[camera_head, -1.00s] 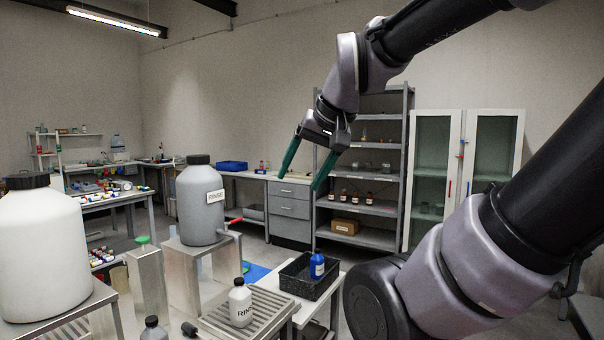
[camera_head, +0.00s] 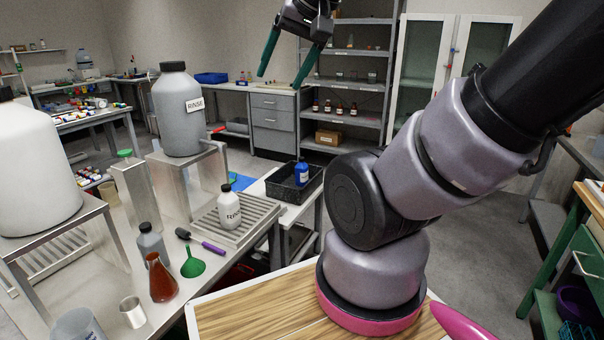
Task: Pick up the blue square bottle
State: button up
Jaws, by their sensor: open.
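The lower part of the bottle is partly hidden by the tray wall.
A white bottle (camera_head: 229,207) stands on a slatted rack (camera_head: 262,222) left of the tray. A grey RINSE container (camera_head: 178,115) stands on a metal stand. A flask (camera_head: 161,280), green funnel (camera_head: 193,264) and metal cup (camera_head: 132,312) crowd the front left. Clear floor (camera_head: 490,225) shows at right.

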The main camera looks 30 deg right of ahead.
aim_at(301, 170)
jog(key=i+l, duration=0.2)
jog(key=l, duration=0.2)
jog(key=i+l, duration=0.25)
jog(key=l, duration=0.15)
jog(key=i+l, duration=0.2)
jog(key=l, duration=0.25)
jog(key=i+l, duration=0.25)
jog(key=l, duration=0.15)
jog(key=i+l, duration=0.2)
jog(key=l, duration=0.2)
jog(key=i+l, duration=0.2)
jog(key=l, duration=0.2)
